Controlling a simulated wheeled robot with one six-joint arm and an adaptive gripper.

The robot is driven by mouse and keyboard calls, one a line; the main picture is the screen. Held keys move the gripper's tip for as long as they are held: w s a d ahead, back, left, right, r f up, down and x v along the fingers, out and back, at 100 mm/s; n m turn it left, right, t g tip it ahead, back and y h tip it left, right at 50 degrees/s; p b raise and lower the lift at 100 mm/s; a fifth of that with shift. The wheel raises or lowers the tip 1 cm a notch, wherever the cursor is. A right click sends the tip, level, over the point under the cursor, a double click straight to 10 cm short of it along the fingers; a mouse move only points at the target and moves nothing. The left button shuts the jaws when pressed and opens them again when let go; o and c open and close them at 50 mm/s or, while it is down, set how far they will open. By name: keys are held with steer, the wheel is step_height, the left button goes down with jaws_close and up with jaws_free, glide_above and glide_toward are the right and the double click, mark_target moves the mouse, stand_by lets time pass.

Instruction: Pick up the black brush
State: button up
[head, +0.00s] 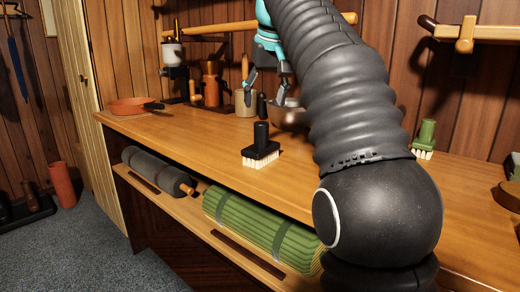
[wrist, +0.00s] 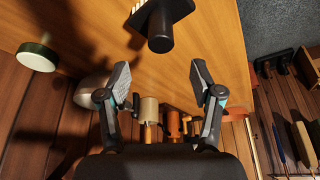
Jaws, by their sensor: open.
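The black brush (head: 261,148) stands upright on the wooden bench top, bristles down and handle up, near the front edge in the head view. In the wrist view the black brush (wrist: 160,32) is at the top centre, its pale bristles cut by the frame edge. My gripper (wrist: 161,78) is open and empty, its two fingers spread wide. The brush lies beyond the fingertips, not between them. In the head view my gripper (head: 267,88) is above and behind the brush, partly hidden by my arm.
A green brush (head: 426,138) stands to the right behind my arm. An orange pan (head: 130,105) sits at the bench's left end. Several cups and tools stand along the back wall. Rolled mats, one green (head: 262,228), lie on the shelf below. The bench left of the brush is clear.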

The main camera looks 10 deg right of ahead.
mark_target(262, 123)
steer(key=b+x, duration=0.1)
steer(key=x, duration=0.4)
steer(key=shift+s, duration=0.1)
steer(key=b+x, duration=0.2)
steer(key=x, duration=0.3)
steer(key=shift+s+f, duration=0.1)
steer(key=shift+f, duration=0.1)
jaws_close()
